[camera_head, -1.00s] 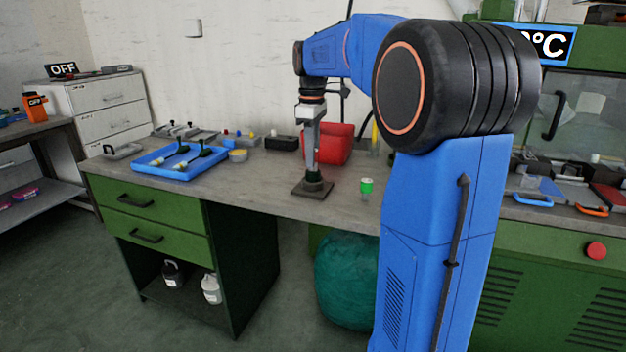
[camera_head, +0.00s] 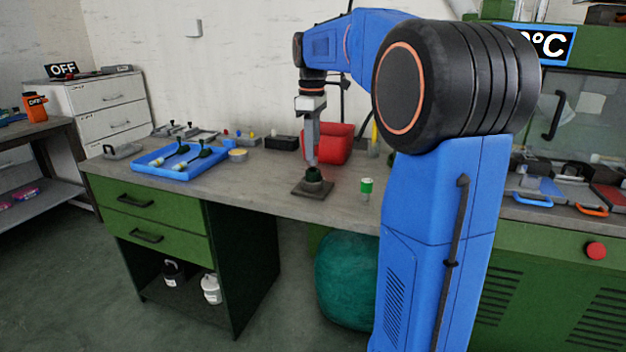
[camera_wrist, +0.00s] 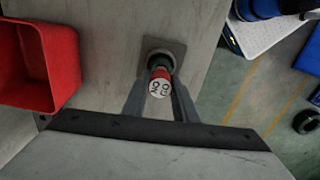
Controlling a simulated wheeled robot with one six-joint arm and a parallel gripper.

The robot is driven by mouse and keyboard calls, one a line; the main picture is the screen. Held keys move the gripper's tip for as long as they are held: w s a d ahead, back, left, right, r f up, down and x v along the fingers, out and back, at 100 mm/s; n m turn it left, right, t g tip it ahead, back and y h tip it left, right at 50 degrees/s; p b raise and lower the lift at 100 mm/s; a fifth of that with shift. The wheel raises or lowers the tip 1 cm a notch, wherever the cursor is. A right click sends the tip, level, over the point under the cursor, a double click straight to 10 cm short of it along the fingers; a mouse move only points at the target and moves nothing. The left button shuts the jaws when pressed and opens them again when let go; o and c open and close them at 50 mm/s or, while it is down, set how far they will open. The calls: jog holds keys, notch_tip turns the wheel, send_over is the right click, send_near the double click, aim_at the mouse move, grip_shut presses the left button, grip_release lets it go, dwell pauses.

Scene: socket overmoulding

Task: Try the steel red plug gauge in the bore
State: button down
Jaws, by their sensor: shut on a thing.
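My gripper (camera_head: 312,163) is above the dark green socket (camera_head: 314,175), which stands upright on a square grey base plate (camera_head: 326,190) on the bench. In the wrist view, my gripper (camera_wrist: 160,95) is shut on the red plug gauge (camera_wrist: 155,73), whose round white end with dark markings faces the camera. The gauge lines up with the socket (camera_wrist: 157,60), and its far end is hidden. I cannot tell whether its tip is inside the bore or just above it.
A green-and-white cylinder (camera_head: 366,189) stands on the bench right of the base plate. A red bin (camera_head: 337,143) is behind. A blue tray (camera_head: 150,166) with tools lies left, near a yellow-topped round tub (camera_head: 238,155). The bench between tray and base plate is clear.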

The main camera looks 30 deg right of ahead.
jog(key=shift+r, duration=1.95)
